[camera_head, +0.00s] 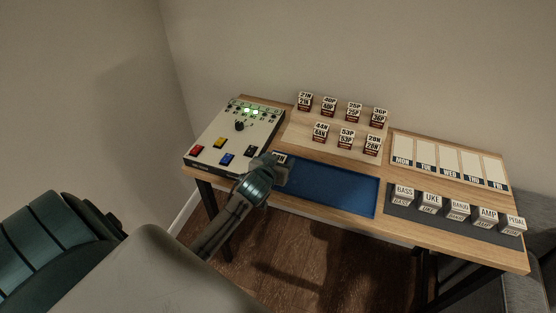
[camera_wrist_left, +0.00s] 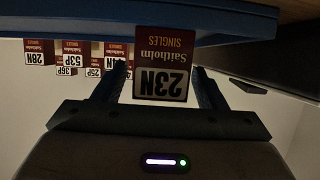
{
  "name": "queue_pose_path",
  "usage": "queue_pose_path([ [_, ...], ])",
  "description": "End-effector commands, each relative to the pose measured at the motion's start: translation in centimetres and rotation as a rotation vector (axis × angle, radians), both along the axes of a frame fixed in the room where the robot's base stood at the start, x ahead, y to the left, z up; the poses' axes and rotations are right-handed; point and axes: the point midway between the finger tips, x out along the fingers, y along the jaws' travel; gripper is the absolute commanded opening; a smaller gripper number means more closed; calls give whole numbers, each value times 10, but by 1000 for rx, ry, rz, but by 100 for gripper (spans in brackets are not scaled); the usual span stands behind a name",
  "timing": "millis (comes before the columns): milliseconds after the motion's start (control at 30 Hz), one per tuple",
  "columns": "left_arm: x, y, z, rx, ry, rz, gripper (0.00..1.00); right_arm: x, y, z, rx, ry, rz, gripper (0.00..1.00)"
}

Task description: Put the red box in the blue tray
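The red box is a small box with a white "23N" label and a red "Saitholm Singles" band. It shows upside down in the left wrist view (camera_wrist_left: 163,62), between the fingers of my left gripper (camera_wrist_left: 162,90), which look shut on it. In the head view my left gripper (camera_head: 281,166) is at the left end of the blue tray (camera_head: 335,188), and only the box's pale label (camera_head: 280,157) shows there. The tray's rim (camera_wrist_left: 235,22) is just behind the box in the wrist view. Whether the box touches the tray cannot be told. My right gripper is not in view.
Several similar boxes (camera_head: 346,137) stand on a wooden board behind the tray. A control panel (camera_head: 235,135) with coloured switches is to the left. A grey mat (camera_head: 450,223) with several labelled blocks and a white weekday board (camera_head: 450,160) are to the right. The tray's visible part is empty.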

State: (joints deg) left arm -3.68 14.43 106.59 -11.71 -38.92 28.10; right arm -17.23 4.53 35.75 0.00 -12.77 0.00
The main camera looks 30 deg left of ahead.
Motion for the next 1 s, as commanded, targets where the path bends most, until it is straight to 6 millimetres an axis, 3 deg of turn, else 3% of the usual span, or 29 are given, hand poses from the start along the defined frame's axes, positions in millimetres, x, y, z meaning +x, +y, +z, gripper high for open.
queue_pose_path([
  [267, 0, 0, 4, 0, -1, 0, 65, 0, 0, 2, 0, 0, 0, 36],
  [367, -9, -2, 5, 1, 0, 0, 65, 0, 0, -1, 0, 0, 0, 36],
  [800, -87, -21, 38, 1, 0, 0, 65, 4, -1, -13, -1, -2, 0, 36],
  [1000, -105, -25, 47, 0, 1, 1, 65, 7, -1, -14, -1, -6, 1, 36],
])
